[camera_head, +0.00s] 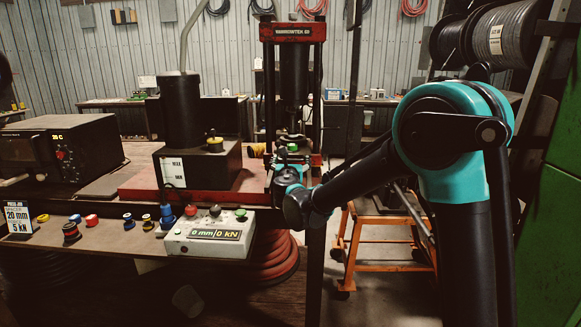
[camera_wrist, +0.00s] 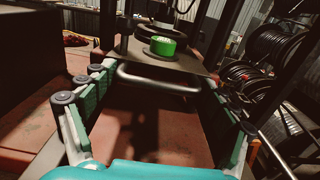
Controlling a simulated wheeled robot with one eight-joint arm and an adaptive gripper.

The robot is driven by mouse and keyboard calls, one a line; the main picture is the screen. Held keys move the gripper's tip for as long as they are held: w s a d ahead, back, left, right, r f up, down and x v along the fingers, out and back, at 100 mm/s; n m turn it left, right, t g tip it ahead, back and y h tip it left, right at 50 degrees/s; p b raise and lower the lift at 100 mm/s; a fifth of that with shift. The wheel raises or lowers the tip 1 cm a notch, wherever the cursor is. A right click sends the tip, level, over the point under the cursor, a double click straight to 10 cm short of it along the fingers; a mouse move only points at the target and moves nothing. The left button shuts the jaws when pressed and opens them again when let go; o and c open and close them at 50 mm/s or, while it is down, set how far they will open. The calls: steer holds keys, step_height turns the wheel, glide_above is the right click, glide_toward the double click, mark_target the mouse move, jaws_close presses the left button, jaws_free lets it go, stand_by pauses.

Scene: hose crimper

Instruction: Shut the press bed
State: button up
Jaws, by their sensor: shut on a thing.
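The press (camera_head: 293,35) has a red top beam and dark uprights, and stands right of centre in the head view. Its bed, a flat plate (camera_wrist: 195,64), shows in the wrist view with a green round piece (camera_wrist: 163,46) on it. The green piece also shows in the head view (camera_head: 292,147). A metal bar handle (camera_wrist: 158,82) runs along the bed's near edge.
A control box (camera_head: 210,233) reading 0 mm/0 kN sits on the bench, with several coloured fittings (camera_head: 92,220) to its left. A black pump unit (camera_head: 180,115) stands left of the press. An orange cart (camera_head: 385,235) and hose reels (camera_head: 495,40) are at the right.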

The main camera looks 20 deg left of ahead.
steer(key=shift+o, duration=0.2)
steer(key=shift+x, duration=0.75)
steer(key=shift+a, duration=0.2)
steer(key=o, duration=1.4)
steer(key=shift+s, duration=0.1)
steer(key=v, duration=1.2)
steer(key=shift+d, duration=0.15)
